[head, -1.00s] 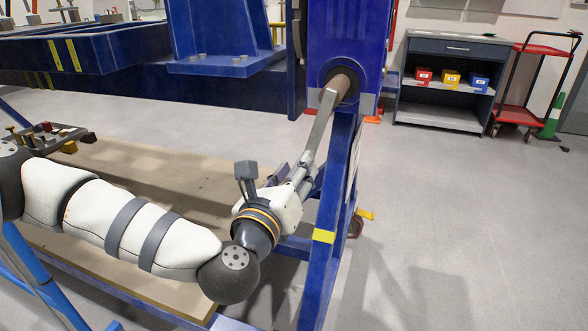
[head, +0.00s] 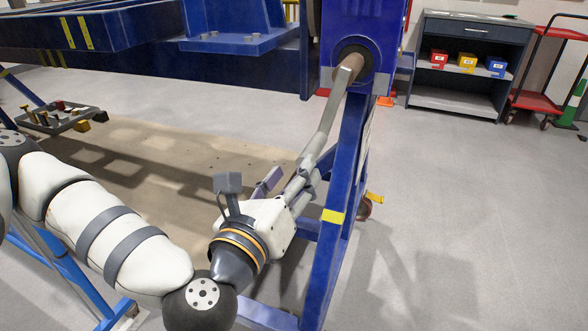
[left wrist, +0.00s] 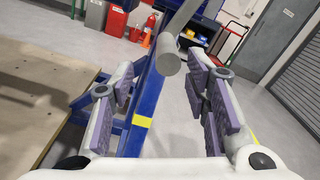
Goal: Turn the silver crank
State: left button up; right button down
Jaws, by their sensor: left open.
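The silver crank (head: 328,112) hangs from the brown shaft hub on the blue stand, its arm slanting down and to the left in the head view. In the left wrist view the crank arm (left wrist: 184,17) comes in from the top, and its round grey handle end (left wrist: 169,64) faces the camera. My left gripper (head: 290,178) is open at the crank's lower end. In the left wrist view its purple-padded fingers (left wrist: 166,88) stand apart, with the handle end between and slightly above them, clear of both pads. The head view hides the handle behind the fingers. My right gripper is out of view.
The blue stand leg (head: 345,200) with yellow tape runs close beside my left gripper. A tan board (head: 150,165) lies low to the left. A grey cabinet (head: 450,100) with coloured bins and a red cart (head: 540,100) stand at the back right. The grey floor on the right is clear.

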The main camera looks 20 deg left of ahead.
aim_at(315, 146)
pick_arm(q)
jog(key=w+m, duration=0.1)
jog(key=w, duration=0.2)
jog(key=w+d+m+b, duration=0.1)
jog(key=w+m, duration=0.1)
jog(key=w, duration=0.2)
jog(key=w+m+b, duration=0.1)
jog(key=w, duration=0.2)
jog(key=shift+w+d+m, duration=0.15)
jog(key=shift+m, duration=0.25)
grip_shut()
